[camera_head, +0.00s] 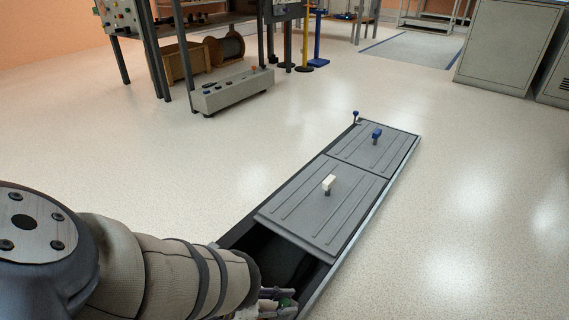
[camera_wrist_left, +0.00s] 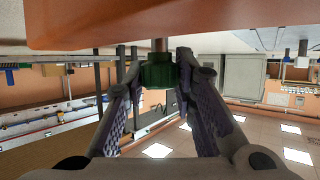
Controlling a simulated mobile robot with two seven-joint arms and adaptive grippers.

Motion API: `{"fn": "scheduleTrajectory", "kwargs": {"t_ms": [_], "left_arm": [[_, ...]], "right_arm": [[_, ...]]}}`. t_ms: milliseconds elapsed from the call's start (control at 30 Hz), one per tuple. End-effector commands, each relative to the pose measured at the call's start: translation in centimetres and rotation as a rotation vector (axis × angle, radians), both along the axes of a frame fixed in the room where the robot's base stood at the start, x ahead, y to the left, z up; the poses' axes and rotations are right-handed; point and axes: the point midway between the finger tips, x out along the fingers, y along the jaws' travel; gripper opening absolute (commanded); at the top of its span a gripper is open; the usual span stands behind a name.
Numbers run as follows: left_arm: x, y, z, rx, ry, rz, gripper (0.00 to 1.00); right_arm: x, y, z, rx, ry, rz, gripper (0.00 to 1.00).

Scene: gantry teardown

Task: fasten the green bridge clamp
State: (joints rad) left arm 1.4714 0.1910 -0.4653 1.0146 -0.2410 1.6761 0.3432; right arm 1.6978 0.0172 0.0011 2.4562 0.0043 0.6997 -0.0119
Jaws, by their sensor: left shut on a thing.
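The green bridge clamp (camera_wrist_left: 157,74) shows in the left wrist view as a dark green, ribbed knob on a short brownish shaft. The shaft meets a broad orange-brown surface (camera_wrist_left: 150,22) along the top of that picture. My left gripper (camera_wrist_left: 160,88) is shut on the green knob, one finger on each side. In the head view my left gripper (camera_head: 277,297) is at the bottom edge, largely hidden by my forearm, with a small bit of green (camera_head: 286,302) between its fingers. My right gripper is in neither view.
A floor channel with grey ribbed cover plates (camera_head: 345,205) runs away to the upper right; its near end is open and dark. A white handle (camera_head: 328,184) and blue handle (camera_head: 376,134) stand on the plates. A grey control box (camera_head: 232,91) is behind. Wide floor is clear.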

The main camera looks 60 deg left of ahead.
Motion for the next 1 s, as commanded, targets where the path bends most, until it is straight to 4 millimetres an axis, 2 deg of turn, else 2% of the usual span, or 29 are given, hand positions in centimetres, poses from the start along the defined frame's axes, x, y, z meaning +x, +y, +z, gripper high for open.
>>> {"fn": "scheduleTrajectory", "kwargs": {"t_ms": [267,300,400,733,867,1000], "left_arm": [[0.0,0.0,0.0,-0.001,0.0,0.001,0.0],[0.0,0.0,0.0,-0.001,0.0,0.001,0.27],[0.0,0.0,0.0,-0.001,0.0,0.001,0.46],[-0.4,0.2,0.1,0.001,0.002,0.002,0.46],[-2.6,1.1,1.1,0.002,0.006,0.004,0.46],[-6.1,2.4,2.6,0.002,0.005,0.003,0.46]], "right_arm": [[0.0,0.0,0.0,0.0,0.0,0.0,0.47],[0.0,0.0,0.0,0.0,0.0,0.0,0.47],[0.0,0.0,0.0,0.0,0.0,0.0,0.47],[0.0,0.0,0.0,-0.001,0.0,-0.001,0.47],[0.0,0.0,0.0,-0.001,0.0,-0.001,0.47],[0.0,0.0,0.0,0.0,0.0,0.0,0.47]]}}
